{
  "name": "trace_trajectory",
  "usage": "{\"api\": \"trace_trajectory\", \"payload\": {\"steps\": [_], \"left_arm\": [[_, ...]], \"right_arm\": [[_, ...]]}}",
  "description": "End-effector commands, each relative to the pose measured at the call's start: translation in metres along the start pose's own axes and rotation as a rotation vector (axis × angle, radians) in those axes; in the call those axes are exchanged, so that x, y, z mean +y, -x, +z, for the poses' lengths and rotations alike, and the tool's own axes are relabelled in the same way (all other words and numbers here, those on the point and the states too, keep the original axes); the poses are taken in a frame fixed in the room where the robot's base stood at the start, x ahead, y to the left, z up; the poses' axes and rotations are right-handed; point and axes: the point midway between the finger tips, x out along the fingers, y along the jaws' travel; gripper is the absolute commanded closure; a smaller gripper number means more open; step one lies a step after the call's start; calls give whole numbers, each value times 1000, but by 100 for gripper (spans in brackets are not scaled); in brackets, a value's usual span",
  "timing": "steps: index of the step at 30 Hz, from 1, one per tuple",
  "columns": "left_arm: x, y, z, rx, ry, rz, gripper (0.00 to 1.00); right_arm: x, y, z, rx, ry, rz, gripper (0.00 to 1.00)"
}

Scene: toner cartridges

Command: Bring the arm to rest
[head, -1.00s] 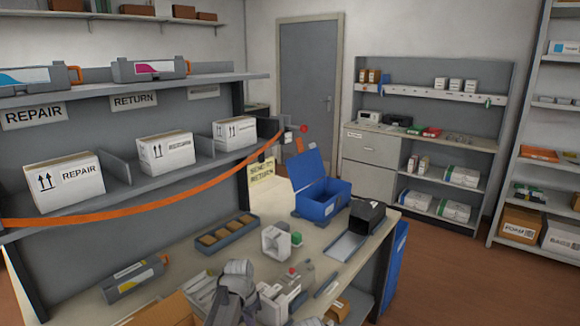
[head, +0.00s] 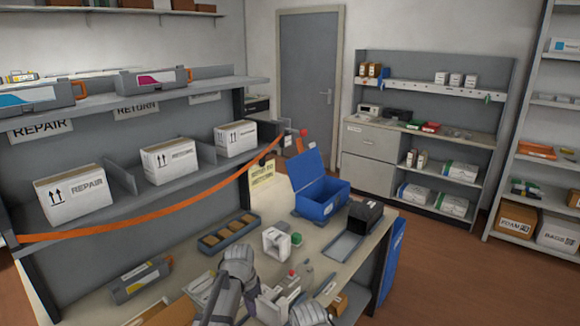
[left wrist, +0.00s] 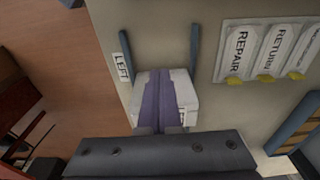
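My left arm comes in at the bottom of the head view, and my left gripper (head: 284,290) is low over the front of the workbench (head: 345,262), small and partly hidden there. In the left wrist view its two purple-grey fingers (left wrist: 158,100) lie side by side with no clear gap. A white block (left wrist: 183,100) with a partly covered label shows behind and beside them, between two blue strips. I see nothing clearly held. My right gripper is not identifiable in either view.
A grey cartridge (head: 141,279) and a tray with brown compartments (head: 226,232) lie on the bench. An open blue box (head: 322,203) and a black container (head: 364,216) stand at its far end. REPAIR and RETURN tags (left wrist: 258,52) lie to the right in the wrist view. An orange band (head: 150,219) crosses the shelf front.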

Motion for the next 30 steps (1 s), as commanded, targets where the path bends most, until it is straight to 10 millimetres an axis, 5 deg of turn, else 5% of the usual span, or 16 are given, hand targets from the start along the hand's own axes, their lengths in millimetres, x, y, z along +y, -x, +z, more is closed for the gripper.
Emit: {"api": "trace_trajectory", "payload": {"steps": [5, 12, 18, 30], "left_arm": [[6, -1, 4, -4, 5, 0, 100], [102, 5, 65, -92, 145, -28, 100], [159, 11, 118, -156, 278, -80, 100], [171, 12, 130, -173, 329, -102, 100]], "right_arm": [[0, -1, 0, 0, 0, 0, 50], [0, -1, 0, 0, 0, 0, 50], [0, -1, 0, 0, 0, 0, 50], [0, -1, 0, 0, 0, 0, 50]]}}
